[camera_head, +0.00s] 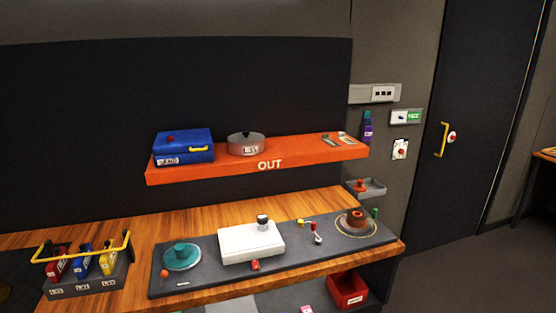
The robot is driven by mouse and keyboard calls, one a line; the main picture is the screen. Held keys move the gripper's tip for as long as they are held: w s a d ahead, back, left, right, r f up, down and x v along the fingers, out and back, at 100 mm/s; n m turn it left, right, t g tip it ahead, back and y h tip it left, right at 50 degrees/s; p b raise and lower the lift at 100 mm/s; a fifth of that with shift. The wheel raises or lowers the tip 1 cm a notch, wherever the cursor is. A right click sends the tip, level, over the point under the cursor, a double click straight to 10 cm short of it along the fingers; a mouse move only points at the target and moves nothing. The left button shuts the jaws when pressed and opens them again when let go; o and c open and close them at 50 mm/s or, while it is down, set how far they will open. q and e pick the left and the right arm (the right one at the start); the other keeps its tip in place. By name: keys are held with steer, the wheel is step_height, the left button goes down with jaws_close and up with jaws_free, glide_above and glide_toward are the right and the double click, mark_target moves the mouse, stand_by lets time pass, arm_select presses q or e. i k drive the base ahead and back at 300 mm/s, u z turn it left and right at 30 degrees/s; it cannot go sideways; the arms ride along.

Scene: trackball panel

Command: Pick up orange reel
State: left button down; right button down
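An orange-brown reel (357,217) sits on a round, pale plate (341,224) at the right end of a dark grey panel (205,287). The panel lies on the wooden bench. The reel looks upright, with a dark centre on top. Neither of my grippers shows in this view, and nothing is touching the reel.
The wooden bench (138,260) carries a white box (250,243), a teal disc (182,256) and a rack of coloured cases (85,290). An orange shelf (300,157) marked OUT hangs above. A red bin (348,290) is below the bench's right end.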

mark_target(356, 218)
steer(key=k, duration=1.05)
steer(key=z, duration=1.4)
steer(key=i, duration=1.2)
steer(key=z, duration=0.75)
steer(key=i, duration=1.35)
steer(key=u, duration=0.4)
steer(key=i, duration=1)
steer(key=u, duration=1.5)
steer(key=i, duration=0.75)
steer(key=u, duration=0.75)
